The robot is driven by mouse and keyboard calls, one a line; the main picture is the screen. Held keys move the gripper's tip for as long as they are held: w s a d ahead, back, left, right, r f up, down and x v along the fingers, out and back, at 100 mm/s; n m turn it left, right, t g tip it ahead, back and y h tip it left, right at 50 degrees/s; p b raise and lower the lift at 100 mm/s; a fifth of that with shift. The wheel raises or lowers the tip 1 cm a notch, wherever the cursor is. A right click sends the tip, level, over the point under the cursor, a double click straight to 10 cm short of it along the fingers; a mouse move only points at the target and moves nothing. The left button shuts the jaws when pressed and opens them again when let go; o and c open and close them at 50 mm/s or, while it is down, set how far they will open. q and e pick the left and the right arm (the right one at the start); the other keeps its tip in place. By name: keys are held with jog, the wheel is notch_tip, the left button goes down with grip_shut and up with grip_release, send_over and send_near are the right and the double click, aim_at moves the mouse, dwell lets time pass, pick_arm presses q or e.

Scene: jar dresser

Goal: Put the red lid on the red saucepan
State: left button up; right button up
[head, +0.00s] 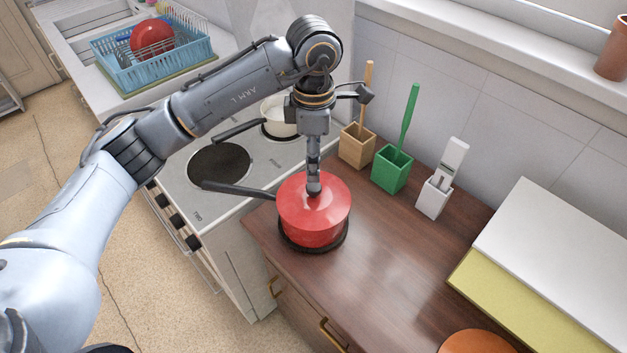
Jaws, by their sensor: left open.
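The red saucepan (312,238) stands upright near the left edge of the wooden dresser top, on a dark round mat. Its black handle points left, over the stove's edge. The red lid (332,210) lies over the saucepan's mouth and looks level; its far rim is partly hidden by my arm. My left gripper (314,190) points straight down at the middle of the lid. Its fingers are open around the knob area, and they hide the knob, so I cannot tell whether they touch it. My right gripper is not in view.
A stove (200,205) with a white pot (277,118) stands left of the dresser. Wooden (357,148), green (391,172) and white (434,198) holders line the wall. A white-and-yellow box (550,255) stands right. The dresser's middle is clear. A blue dish rack (150,72) is behind.

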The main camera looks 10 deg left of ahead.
pick_arm(q)
jog(key=shift+r+b, duration=0.3)
jog(key=shift+r, duration=1.8)
jog(key=shift+f, duration=0.1)
